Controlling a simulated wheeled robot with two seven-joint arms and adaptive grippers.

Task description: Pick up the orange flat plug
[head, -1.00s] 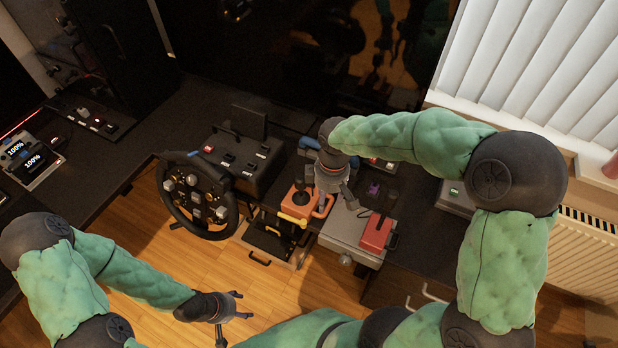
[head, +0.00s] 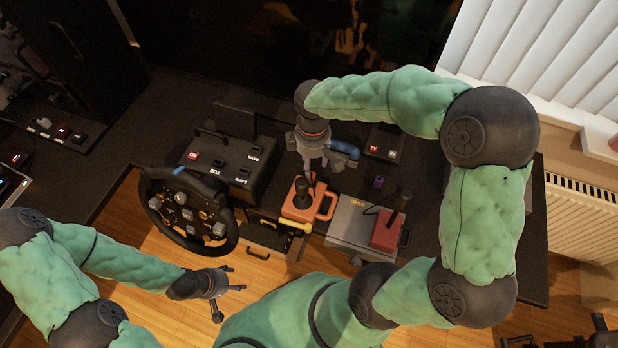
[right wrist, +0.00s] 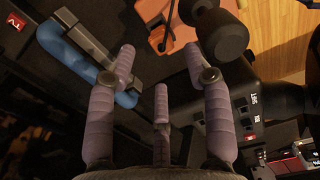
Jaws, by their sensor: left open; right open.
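My right gripper (head: 312,168) is open and empty, pointing down just behind the joystick. Its spread fingers also show in the right wrist view (right wrist: 160,62), with nothing between them. My left gripper (head: 236,282) is open and empty over the floor, below the steering wheel.
A black steering wheel (head: 190,212) stands left of the orange box. A labelled black switch panel (head: 225,165) is behind it. A blue curved handle (head: 345,149) lies close to my right gripper. A red box with a lever (head: 388,231) stands on a grey unit at right.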

